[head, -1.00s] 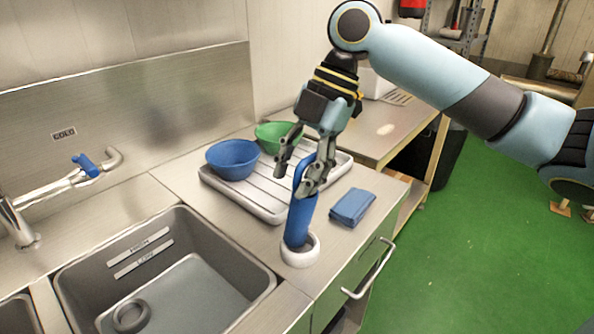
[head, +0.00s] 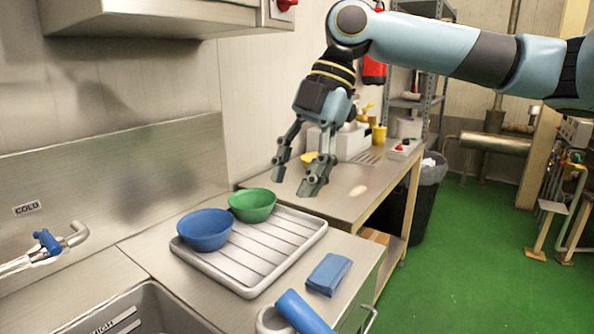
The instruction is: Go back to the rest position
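My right gripper (head: 293,187) is open and empty in the head view. It hangs from the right arm above and behind the drying tray, with its fingers pointing down and apart. The blue handle-like tool (head: 301,313) stands at the bottom edge of the view, at the white ring (head: 270,320) on the counter; its lower part is cut off. My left gripper is not in view.
A ridged grey tray (head: 245,289) holds a blue bowl (head: 205,232) and a green bowl (head: 252,205). A folded blue cloth (head: 328,274) lies beside it. A sink (head: 135,312) is at bottom left. A wooden-legged table (head: 350,201) stands behind. The green floor at right is mostly clear.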

